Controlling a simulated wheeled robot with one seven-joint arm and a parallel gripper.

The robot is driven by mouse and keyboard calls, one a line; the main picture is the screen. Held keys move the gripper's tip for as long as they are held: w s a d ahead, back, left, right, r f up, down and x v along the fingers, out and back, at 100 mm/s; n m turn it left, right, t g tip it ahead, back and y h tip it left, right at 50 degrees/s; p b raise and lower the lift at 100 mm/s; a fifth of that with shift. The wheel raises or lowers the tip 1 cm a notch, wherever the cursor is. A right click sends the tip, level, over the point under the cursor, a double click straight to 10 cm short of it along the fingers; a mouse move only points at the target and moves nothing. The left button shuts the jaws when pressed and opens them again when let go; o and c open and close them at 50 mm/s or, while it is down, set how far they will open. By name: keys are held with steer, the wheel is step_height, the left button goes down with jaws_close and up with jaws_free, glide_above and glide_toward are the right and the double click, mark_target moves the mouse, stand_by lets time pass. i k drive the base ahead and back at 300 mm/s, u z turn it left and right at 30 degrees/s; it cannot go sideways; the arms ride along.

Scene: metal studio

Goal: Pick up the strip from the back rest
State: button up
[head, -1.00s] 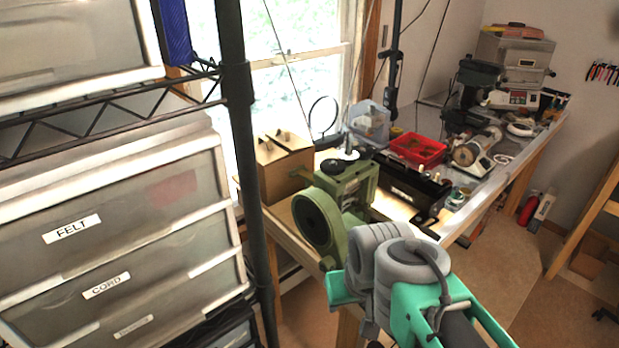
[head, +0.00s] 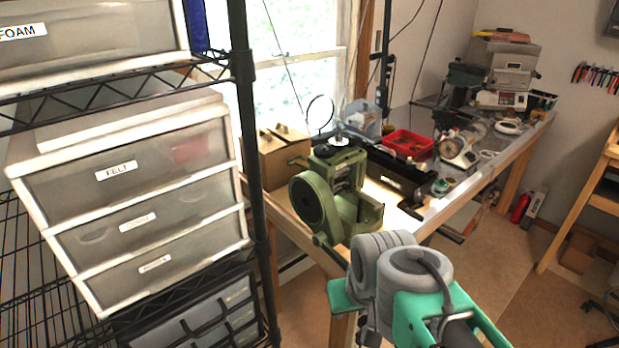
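I cannot make out a strip or a back rest with certainty in the head view. A long black metal tool (head: 393,176) with pale knobs lies on the workbench (head: 470,192), behind a green hand-cranked machine (head: 338,200). Whether a strip rests on either one is too small to tell. My grey and teal arm links show at the bottom centre, in front of the bench's near end. My gripper is not in view.
A black wire shelf post (head: 246,150) and a drawer unit (head: 130,190) fill the left. A cardboard box (head: 284,158) and red tray (head: 407,144) are on the bench. Open floor (head: 480,275) lies right of the bench, before a wooden stand (head: 590,200).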

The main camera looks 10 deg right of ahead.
mark_target(299, 161)
steer(key=k, duration=0.1)
steer(key=u, duration=3.85)
steer(key=k, duration=2.15)
steer(key=z, duration=1.7)
steer(key=i, duration=1)
